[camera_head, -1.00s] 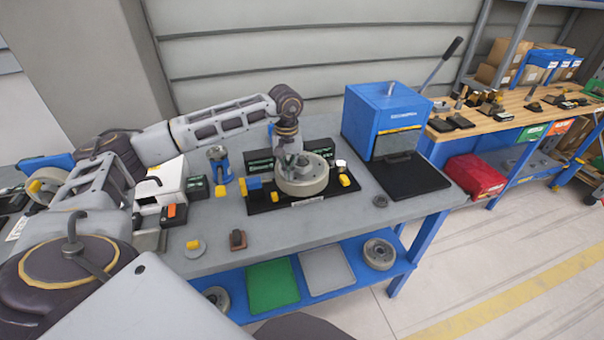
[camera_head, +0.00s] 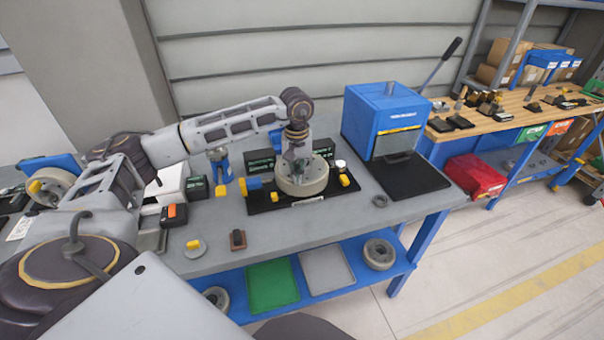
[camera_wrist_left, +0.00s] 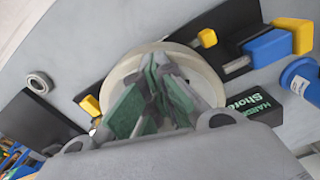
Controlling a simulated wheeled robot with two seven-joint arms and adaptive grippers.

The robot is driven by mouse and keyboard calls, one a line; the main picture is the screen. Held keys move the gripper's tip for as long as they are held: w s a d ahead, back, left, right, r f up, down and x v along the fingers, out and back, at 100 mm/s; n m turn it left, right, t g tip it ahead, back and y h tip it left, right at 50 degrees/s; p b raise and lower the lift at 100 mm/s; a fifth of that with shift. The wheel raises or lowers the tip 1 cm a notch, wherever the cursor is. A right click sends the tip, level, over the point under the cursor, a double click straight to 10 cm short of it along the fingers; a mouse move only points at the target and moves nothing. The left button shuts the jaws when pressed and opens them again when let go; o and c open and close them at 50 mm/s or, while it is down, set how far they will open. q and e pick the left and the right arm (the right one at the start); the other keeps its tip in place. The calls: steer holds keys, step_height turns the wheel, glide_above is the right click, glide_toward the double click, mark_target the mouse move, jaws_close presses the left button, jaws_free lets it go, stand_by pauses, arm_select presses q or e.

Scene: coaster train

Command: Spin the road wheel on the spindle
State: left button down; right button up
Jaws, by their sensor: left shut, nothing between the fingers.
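The road wheel (camera_head: 304,187) is a pale grey-beige disc lying flat on a black fixture plate (camera_head: 262,203) on the grey bench. It also shows in the left wrist view (camera_wrist_left: 208,77), partly covered by my fingers. The spindle is hidden behind my gripper. My left gripper (camera_head: 297,174) points down over the wheel, its fingers shut with nothing between them. In the left wrist view the green-padded fingers (camera_wrist_left: 160,95) are over the wheel's middle; I cannot tell whether they touch it. My right gripper is not in view.
Yellow and blue clamps (camera_head: 252,184) stand beside the wheel on the plate. A blue press-like box (camera_head: 372,122) stands to the right with a black mat (camera_head: 412,178).

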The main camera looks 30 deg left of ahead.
arm_select(q)
steer(key=shift+a, duration=0.15)
steer(key=shift+w+r+p, duration=0.1)
steer(key=shift+r+p, duration=0.25)
steer(key=shift+r, duration=0.2)
steer(key=shift+r+p, duration=0.65)
steer(key=shift+r, duration=0.7)
steer(key=shift+r+p, duration=0.35)
steer(key=shift+r, duration=0.75)
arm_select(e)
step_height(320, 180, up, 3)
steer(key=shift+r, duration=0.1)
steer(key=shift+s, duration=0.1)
